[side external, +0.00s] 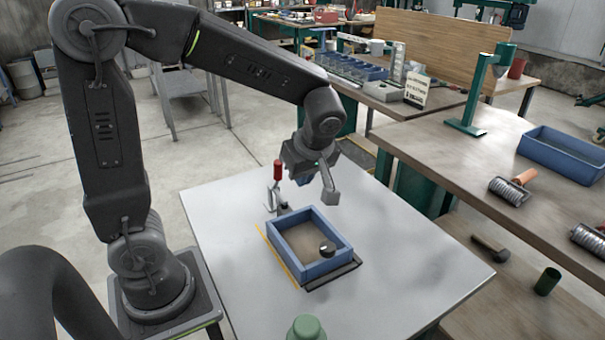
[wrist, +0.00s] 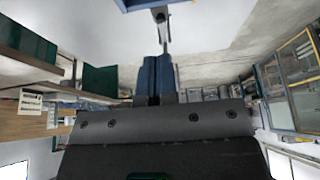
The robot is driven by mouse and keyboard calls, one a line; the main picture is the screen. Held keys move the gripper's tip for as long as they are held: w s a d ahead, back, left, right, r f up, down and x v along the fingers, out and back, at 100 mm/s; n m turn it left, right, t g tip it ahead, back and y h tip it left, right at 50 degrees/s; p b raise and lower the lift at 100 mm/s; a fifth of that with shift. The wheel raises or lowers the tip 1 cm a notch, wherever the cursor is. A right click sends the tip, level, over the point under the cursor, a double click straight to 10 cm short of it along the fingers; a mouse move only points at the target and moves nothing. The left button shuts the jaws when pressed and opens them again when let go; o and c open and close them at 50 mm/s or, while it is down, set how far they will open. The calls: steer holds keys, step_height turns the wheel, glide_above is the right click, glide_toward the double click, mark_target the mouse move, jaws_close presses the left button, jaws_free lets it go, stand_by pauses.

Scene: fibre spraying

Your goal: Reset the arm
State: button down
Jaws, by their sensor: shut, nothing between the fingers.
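My gripper (side external: 304,181) hangs over the far part of the grey work table (side external: 410,250) in the side external view, mostly hidden by my wrist. In the wrist view my gripper (wrist: 157,62) shows two blue fingers, shut together with nothing between them. A blue open frame (side external: 345,232) lies on the table to the near right of my gripper and apart from it.
A red-handled clamp (side external: 277,170) stands close to my gripper, at the frame's far left corner. A green bottle (side external: 305,328) is at the near edge. A workbench (side external: 455,150) with a blue tray (side external: 570,155) and rollers stands right. The table's right part is clear.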

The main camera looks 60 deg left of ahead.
stand_by(0.3)
steer(key=s+d+r+m+t+h, duration=0.2)
steer(key=s+m, duration=0.3)
steer(key=m, duration=0.4)
steer(key=s+d+r+m+t+h, duration=0.2)
steer(key=s+m, duration=0.4)
steer(key=m, duration=0.3)
step_height(320, 180, up, 2)
steer(key=d+t, duration=0.1)
steer(key=d, duration=0.1)
steer(key=shift+s+d+t+h, duration=0.2)
steer(key=shift+d+t+h, duration=0.1)
steer(key=shift+h, duration=0.1)
